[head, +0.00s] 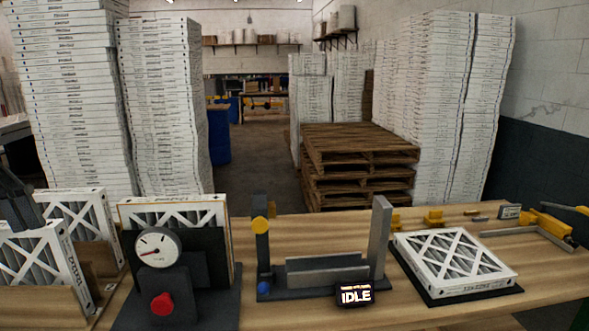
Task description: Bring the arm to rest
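A dark part of my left arm comes in at the left edge, with the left gripper (22,208) low beside the boxed filters there. Its fingertips are partly hidden, and I cannot tell whether it is open or touching a filter. One white-framed filter (40,262) stands upright at the front left, with another filter (82,215) behind it. My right gripper is not clearly in view.
A filter stands in a dark gauge fixture (180,295) with a red knob. A dark slotted fixture (325,275) beside an IDLE display (355,294) looks empty. A filter (452,260) lies flat on a black pad. Yellow tools (545,225) lie at right.

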